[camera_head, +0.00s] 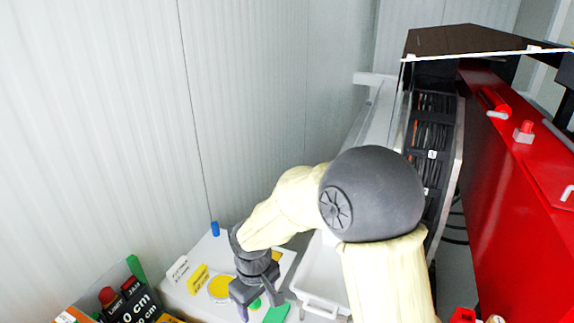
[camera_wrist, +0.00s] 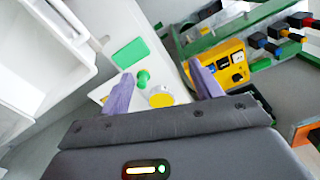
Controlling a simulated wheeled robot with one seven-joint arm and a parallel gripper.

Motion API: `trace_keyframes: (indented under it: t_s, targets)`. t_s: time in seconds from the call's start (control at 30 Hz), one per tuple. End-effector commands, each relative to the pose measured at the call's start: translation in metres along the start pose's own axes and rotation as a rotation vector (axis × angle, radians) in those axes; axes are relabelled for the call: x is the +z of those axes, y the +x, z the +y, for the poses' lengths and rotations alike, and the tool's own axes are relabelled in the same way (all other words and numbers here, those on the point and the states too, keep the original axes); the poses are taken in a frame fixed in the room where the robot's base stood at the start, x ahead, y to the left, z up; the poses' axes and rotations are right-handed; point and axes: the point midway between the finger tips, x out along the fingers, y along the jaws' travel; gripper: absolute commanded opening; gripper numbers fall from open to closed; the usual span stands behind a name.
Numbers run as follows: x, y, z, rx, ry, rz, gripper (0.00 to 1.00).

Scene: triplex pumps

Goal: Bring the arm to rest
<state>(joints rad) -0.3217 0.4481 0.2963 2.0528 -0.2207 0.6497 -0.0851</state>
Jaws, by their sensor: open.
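My arm, cream with a dark round joint, reaches across the lower middle of the head view. My gripper (camera_head: 259,300) points down over a white panel (camera_head: 190,290) at the lower left of the wall. In the wrist view my gripper (camera_wrist: 160,95) shows two purple-grey fingers spread apart, with nothing held between them. Beyond the fingers lie a green knob (camera_wrist: 142,78), a yellow disc (camera_wrist: 161,99) and a green rectangle (camera_wrist: 130,53) on the white panel. Whether the fingers touch the panel cannot be told.
A white tray (camera_head: 318,305) stands right of the gripper. A dark box with labels (camera_head: 140,305) is at the lower left. A red machine (camera_head: 515,190) and black rack (camera_head: 433,125) stand at right. A blue peg (camera_head: 215,229) stands at the panel's back. Open space lies before the wall.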

Motion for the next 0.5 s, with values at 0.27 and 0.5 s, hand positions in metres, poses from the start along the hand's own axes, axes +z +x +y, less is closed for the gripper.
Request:
trace_keyframes:
  t_s: [0.27,0.5]
  targets:
    - [0.042,0.018,0.034,0.023,0.168,0.032,0.64]
    - [0.110,0.044,0.071,0.055,0.430,0.089,0.64]
